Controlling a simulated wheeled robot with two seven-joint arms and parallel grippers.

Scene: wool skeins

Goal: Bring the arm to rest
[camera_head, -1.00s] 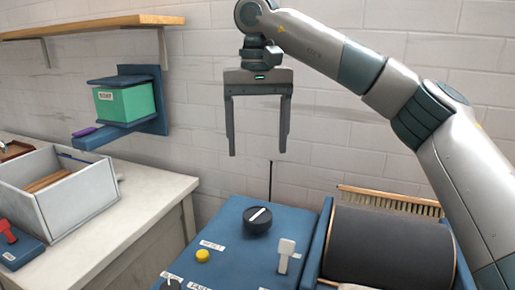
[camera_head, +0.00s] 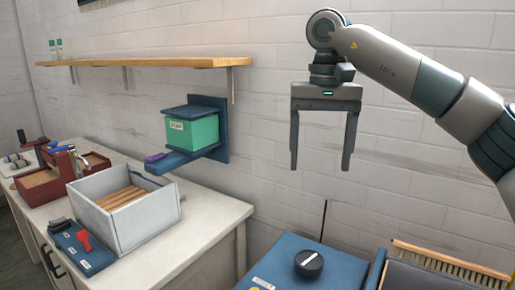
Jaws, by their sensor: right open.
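My right gripper (camera_head: 322,160) hangs in the air at the upper right, fingers pointing down. It is open and nothing is between its fingers. My right arm reaches in from the right edge. The gripper is above and behind the blue machine (camera_head: 290,262) with its black knob (camera_head: 309,264), and apart from it. My left gripper is not in view.
A wooden shelf (camera_head: 150,62) and a blue wall holder with a green box (camera_head: 192,131) are on the back wall. A grey bin (camera_head: 150,221) stands on the left counter, near a red-handled switch (camera_head: 85,241). A brush (camera_head: 450,262) lies at the lower right.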

